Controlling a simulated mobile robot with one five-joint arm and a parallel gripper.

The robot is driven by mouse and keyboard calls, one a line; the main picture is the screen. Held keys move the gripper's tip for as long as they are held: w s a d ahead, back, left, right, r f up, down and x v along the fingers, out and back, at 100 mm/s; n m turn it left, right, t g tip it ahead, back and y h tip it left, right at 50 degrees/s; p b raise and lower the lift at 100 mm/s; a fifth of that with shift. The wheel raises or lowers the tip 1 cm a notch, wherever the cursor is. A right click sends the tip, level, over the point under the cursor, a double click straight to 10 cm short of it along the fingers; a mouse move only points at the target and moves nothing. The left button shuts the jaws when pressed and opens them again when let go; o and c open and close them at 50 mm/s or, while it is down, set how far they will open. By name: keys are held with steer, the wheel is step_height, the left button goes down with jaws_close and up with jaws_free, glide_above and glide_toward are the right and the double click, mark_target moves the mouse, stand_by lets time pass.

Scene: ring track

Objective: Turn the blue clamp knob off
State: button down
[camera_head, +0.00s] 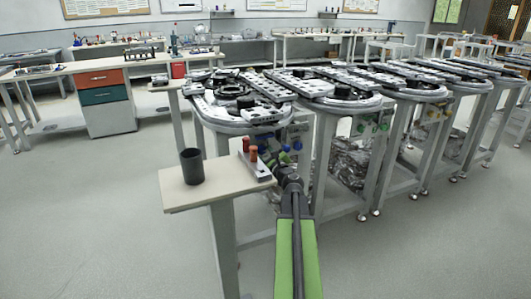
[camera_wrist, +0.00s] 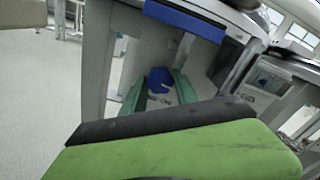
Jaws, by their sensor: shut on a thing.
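The blue clamp knob (camera_wrist: 158,76) shows in the wrist view on a pale panel below a blue bar. My gripper (camera_wrist: 160,84) has its two green fingers around the knob, one on each side, and is shut on it. In the head view my gripper (camera_head: 284,161) reaches to the side of the nearest ring-track station (camera_head: 240,122), just right of the small side table. There my own wrist hides most of the contact, and the knob's turn angle cannot be made out.
The side table (camera_head: 200,197) holds a dark cup (camera_head: 192,166) and a grey block with orange-red pegs (camera_head: 256,165), close left of my arm. More track stations (camera_head: 345,95) run to the right on grey legs. The floor at left is clear.

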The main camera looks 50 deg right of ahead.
steer(key=shift+s+d+n, duration=0.1)
steer(key=shift+s+n, duration=0.05)
steer(key=shift+n, duration=0.35)
steer(key=c, duration=1.1)
jaws_free()
steer(key=shift+o, duration=0.8)
